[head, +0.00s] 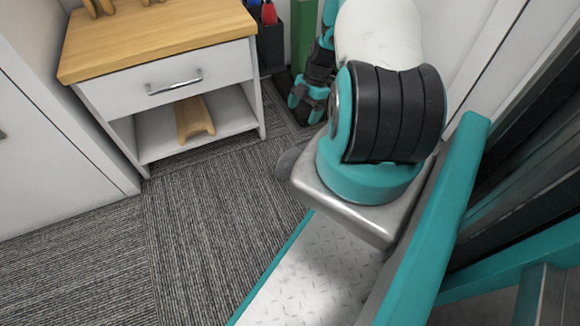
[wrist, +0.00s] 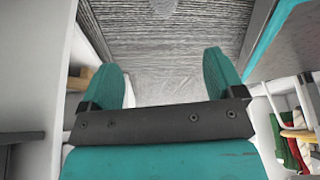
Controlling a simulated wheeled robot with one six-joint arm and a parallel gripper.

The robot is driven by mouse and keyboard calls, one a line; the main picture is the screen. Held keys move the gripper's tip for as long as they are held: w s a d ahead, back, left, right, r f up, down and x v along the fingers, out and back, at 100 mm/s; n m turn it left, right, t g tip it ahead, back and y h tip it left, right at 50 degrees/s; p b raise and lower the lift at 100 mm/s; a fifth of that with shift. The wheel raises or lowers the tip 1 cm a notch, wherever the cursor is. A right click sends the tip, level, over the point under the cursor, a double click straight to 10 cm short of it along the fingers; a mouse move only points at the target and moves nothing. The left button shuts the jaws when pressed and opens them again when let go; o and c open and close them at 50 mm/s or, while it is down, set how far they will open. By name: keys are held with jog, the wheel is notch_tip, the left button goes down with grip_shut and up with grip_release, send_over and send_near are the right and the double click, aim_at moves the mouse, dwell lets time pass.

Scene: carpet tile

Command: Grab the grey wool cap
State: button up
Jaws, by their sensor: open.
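A rounded grey thing, which looks like the grey wool cap (head: 287,161), lies on the carpet in the head view, partly hidden behind the metal corner of my base. A small grey patch at the top edge of the wrist view (wrist: 166,7) appears to be the same cap, cut off by the frame. My gripper (head: 306,106) is open beyond the cap, near the cabinet's right side. In the wrist view my gripper's two teal fingers (wrist: 162,75) are apart, with only carpet showing between them.
A white cabinet with a wooden top (head: 150,35) stands at left, with a wooden piece (head: 194,120) on its lower shelf. A dark bin (head: 270,45) and a green object (head: 302,35) stand behind my gripper. Open carpet (head: 215,215) lies before the cabinet.

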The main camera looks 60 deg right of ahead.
jog(key=b+x, duration=0.2)
jog(key=x, duration=0.2)
jog(key=s+d+b+x, duration=0.1)
jog(key=b+x, duration=0.1)
jog(key=x, duration=0.2)
jog(key=s+f+b+x, duration=0.1)
jog(key=b+x, duration=0.2)
jog(key=x, duration=0.2)
jog(key=shift+d, duration=0.35)
jog(key=b+x, duration=0.1)
jog(key=x, duration=0.1)
jog(key=b+x, duration=0.4)
jog(key=shift+w+a, duration=0.35)
jog(key=shift+w, duration=0.05)
jog(key=shift+r, duration=0.1)
jog(key=c, duration=1)
